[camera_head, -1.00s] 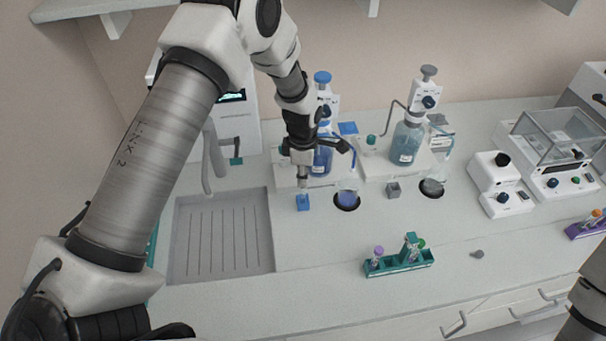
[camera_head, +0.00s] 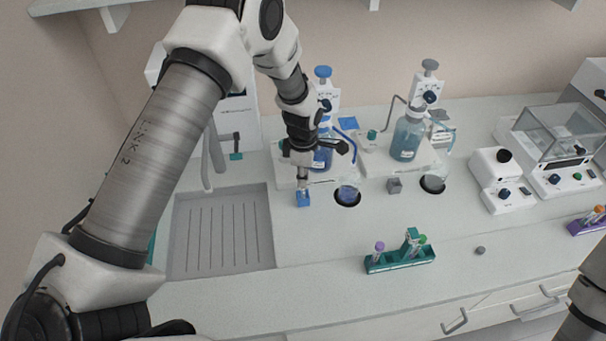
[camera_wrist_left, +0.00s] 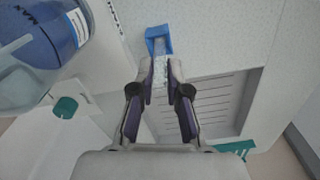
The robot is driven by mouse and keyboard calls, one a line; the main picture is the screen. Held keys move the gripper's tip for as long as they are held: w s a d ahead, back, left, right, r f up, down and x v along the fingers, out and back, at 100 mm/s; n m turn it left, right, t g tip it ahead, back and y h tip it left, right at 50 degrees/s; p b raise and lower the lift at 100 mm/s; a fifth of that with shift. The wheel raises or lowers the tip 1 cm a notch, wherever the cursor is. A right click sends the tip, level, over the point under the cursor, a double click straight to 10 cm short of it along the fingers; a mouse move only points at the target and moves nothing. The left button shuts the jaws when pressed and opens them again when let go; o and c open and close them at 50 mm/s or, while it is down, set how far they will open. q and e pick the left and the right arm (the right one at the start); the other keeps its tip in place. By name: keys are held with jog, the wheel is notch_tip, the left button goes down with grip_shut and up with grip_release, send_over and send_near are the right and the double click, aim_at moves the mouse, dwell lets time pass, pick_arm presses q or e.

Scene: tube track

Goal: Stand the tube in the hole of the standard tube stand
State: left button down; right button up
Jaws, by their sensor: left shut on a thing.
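A small blue tube stand (camera_head: 303,200) sits on the bench just right of the sink. It also shows in the left wrist view (camera_wrist_left: 158,34), beyond my fingertips. My left gripper (camera_head: 303,172) points down right above this stand. In the left wrist view my left gripper (camera_wrist_left: 163,72) is shut on a clear tube (camera_wrist_left: 160,66). The tube's far end meets the blue stand; I cannot tell how deep it sits in the hole. A similar grey block (camera_head: 394,186) stands further right. My right gripper is out of view.
Two bottle dispensers stand behind, with a blue bottle (camera_head: 322,158) close to my left gripper. A flask (camera_head: 347,194) sits right of the stand. The sink (camera_head: 222,235) is left. A green rack (camera_head: 400,260) with tubes is in front, a grey knob (camera_head: 480,250) right of it.

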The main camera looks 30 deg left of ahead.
pick_arm(q)
jog(key=shift+f, duration=0.55)
dwell(0.4)
jog(key=shift+f, duration=0.2)
jog(key=c, duration=1.1)
grip_release()
notch_tip(320, 180, up, 12)
jog(key=shift+r, duration=0.1)
jog(key=shift+f, duration=0.2)
